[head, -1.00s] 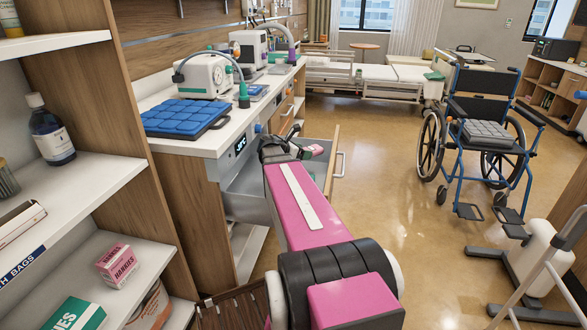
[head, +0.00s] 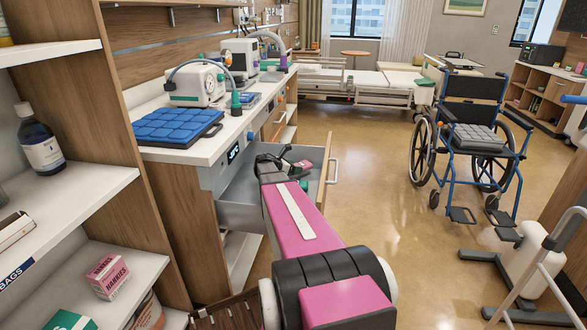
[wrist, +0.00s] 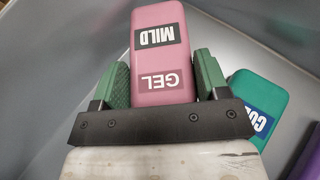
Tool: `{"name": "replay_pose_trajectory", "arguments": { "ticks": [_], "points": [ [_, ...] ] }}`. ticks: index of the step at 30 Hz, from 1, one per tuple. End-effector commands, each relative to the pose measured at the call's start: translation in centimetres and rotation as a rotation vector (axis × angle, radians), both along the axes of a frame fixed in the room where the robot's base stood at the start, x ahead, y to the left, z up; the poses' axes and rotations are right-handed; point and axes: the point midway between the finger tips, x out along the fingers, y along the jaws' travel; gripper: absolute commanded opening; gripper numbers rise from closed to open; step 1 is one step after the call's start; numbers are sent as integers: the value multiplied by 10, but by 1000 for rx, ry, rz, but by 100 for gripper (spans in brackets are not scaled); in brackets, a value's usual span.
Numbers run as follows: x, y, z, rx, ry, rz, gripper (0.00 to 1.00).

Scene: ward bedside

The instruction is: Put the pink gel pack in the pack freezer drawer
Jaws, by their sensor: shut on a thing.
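The pink gel pack (wrist: 160,60), labelled "GEL" and "MILD", is between the green finger pads of my gripper (wrist: 163,85) in the wrist view. My gripper (head: 286,163) is shut on it. In the head view the pink pack (head: 302,167) shows small at the end of my arm, over the pulled-out drawer (head: 240,216). The drawer's grey inside fills the wrist view behind the pack. A teal pack (wrist: 256,100) with a partly hidden label lies in it at right. I cannot tell whether the pink pack touches the drawer floor.
A purple thing (wrist: 312,160) shows at the wrist view's right edge. The counter above the drawer holds a blue padded tray (head: 178,125) and machines (head: 196,85). Shelves (head: 80,200) stand close at left. A wheelchair (head: 475,140) stands at right, with open floor between.

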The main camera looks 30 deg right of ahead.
Motion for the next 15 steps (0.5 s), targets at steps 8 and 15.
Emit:
{"name": "replay_pose_trajectory", "arguments": {
  "ticks": [8, 15],
  "points": [
    [0, 0, 0, -1, 0, 0, 38],
    [0, 0, -6, -1, -1, 1, 38]
  ]
}}
